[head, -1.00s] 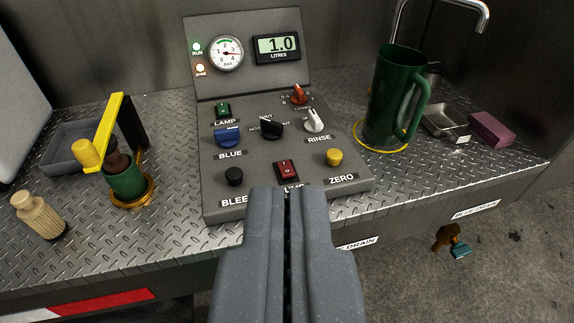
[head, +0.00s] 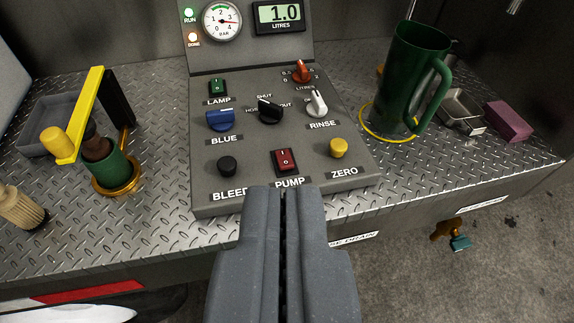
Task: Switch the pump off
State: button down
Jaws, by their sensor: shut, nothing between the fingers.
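The pump switch (head: 285,161) is a red rocker in a dark frame, low in the middle of the sloped grey control panel (head: 250,180). The PUMP label (head: 290,183) is just below it. My gripper (head: 286,190) is shut and empty. In the picture its fingertips lie just below the switch, at the label; I cannot tell how far above the panel they are. The switch is fully visible.
Close to the switch are the black BLEED knob (head: 227,166), yellow ZERO button (head: 338,148) and black selector (head: 269,109). A green jug (head: 408,80) stands right of the panel. A yellow-handled device (head: 88,115) stands left. The tread-plate deck between them and the panel is mostly bare.

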jog(key=w+d+f+n+g+y+p, duration=0.1)
jog(key=w+f+g+p, duration=0.2)
jog(key=w+f+p, duration=0.3)
jog(key=w+f+n+g+p, duration=0.1)
jog(key=w+f+g+p, duration=0.2)
jog(key=w+f+p, duration=0.4)
jog(key=w+p, duration=0.4)
jog(key=w, duration=0.1)
jog(key=shift+w+d+f+g+y, duration=0.25)
jog(key=shift+d+g+y, duration=0.15)
send_over(283, 161)
jog(key=s, duration=0.2)
jog(key=f, duration=0.8)
jog(key=shift+w+d, duration=0.1)
jog(key=shift+d, duration=0.15)
jog(key=shift+s+f+b, duration=0.25)
jog(key=shift+f+b, duration=0.15)
jog(key=shift+f, duration=1.55)
